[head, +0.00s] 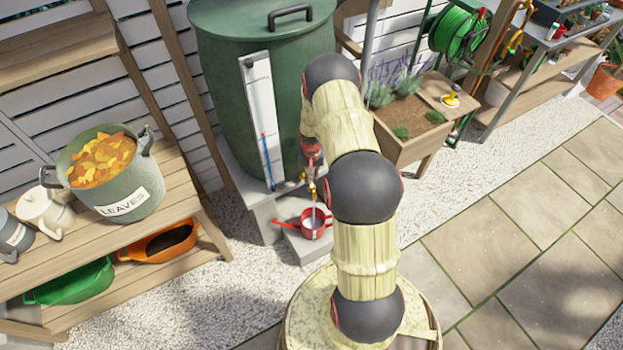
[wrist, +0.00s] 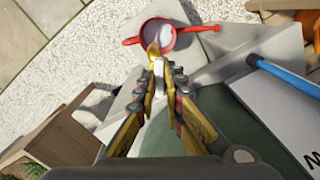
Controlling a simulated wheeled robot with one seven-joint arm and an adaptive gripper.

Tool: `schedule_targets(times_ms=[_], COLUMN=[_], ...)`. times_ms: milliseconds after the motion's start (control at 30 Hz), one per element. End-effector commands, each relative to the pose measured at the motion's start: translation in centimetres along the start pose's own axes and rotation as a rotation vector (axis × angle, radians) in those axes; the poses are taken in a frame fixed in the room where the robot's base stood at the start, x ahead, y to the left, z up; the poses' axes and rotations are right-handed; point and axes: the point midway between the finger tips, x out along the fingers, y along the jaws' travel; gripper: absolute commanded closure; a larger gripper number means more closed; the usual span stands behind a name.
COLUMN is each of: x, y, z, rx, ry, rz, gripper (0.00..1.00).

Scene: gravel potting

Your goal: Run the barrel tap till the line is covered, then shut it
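The green barrel (head: 262,75) stands on grey blocks against the fence. Its brass tap (head: 312,188) is low at the front, partly hidden by my arm; the spout (wrist: 153,50) shows in the wrist view. My gripper (wrist: 163,78) is at the tap, its fingertips close together on either side of the pale tap lever. The red pan (head: 313,223) sits under the tap on a lower block; it also shows in the wrist view (wrist: 138,40). A pale stream falls from the spout into it, with greyish water inside. I cannot make out a line in the pan.
A wooden shelf on the left holds a LEAVES pot (head: 128,190). A wooden planter (head: 405,135) stands right of my arm. Paving (head: 530,220) is clear at right.

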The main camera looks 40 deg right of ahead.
Motion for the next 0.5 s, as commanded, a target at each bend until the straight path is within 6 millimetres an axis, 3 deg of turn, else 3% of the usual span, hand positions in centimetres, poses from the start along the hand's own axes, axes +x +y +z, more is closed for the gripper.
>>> schedule_targets(times_ms=[300,500], x=[-0.01,0.0], y=[0.0,0.0], z=[-0.01,0.01], rx=[0.001,0.001], ry=[0.0,0.0], rz=[0.0,0.0], gripper=[0.72,0.72])
